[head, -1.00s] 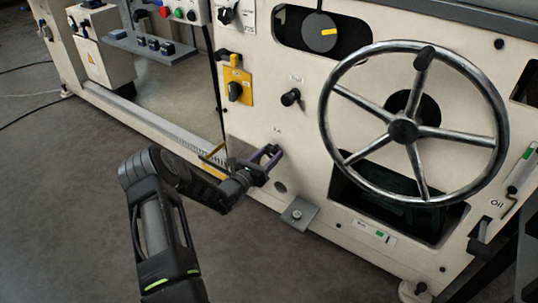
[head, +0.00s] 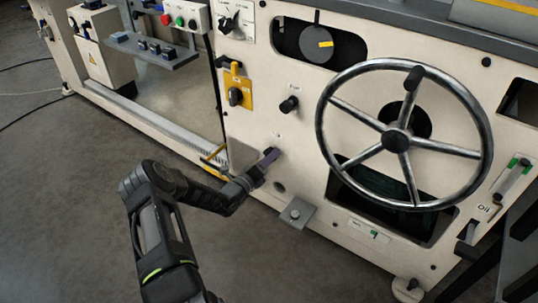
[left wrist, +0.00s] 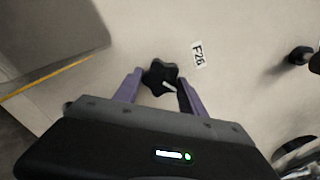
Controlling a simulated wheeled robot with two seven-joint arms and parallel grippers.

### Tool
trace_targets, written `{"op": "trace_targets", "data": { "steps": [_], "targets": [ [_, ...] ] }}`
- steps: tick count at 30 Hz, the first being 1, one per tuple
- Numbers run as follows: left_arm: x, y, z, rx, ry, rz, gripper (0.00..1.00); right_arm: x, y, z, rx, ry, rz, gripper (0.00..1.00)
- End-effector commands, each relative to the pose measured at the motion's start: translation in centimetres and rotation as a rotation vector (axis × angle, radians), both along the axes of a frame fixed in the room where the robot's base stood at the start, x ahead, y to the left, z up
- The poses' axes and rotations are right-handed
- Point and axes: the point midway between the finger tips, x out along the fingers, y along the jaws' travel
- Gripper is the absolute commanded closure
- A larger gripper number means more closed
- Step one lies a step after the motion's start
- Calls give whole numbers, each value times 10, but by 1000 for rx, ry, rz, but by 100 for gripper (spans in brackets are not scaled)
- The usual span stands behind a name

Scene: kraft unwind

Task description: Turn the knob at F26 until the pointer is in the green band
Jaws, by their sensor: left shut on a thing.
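The black star-shaped knob (left wrist: 160,75) stands out from the cream panel in the left wrist view, beside the printed label F26 (left wrist: 198,54). My left gripper (left wrist: 161,88) has its purple fingers on both sides of the knob and is shut on it. In the head view, my left gripper (head: 268,158) is against the panel, and the fingers hide the knob. A small white scale plate (head: 358,226) with a green band sits low on the panel, right of the gripper. Its pointer is too small to read. My right gripper is not in view.
A large spoked handwheel (head: 396,141) stands out right of the gripper. A black knob (head: 289,104) and a yellow-plated switch (head: 236,94) are above it. A grey bracket (head: 297,214) juts out below. Open floor (head: 75,215) lies to the left.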

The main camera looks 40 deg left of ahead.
Motion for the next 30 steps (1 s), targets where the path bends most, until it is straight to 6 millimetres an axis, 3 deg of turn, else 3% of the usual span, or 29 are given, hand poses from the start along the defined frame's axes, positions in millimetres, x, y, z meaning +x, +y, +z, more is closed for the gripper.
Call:
{"op": "trace_targets", "data": {
  "steps": [12,29,30],
  "targets": [
    [0,-1,2,-263,-5,1,92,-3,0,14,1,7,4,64],
    [0,-1,1,-309,-6,1,92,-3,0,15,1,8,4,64],
    [0,-1,1,-309,-6,1,51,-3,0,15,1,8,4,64]
  ]
}}
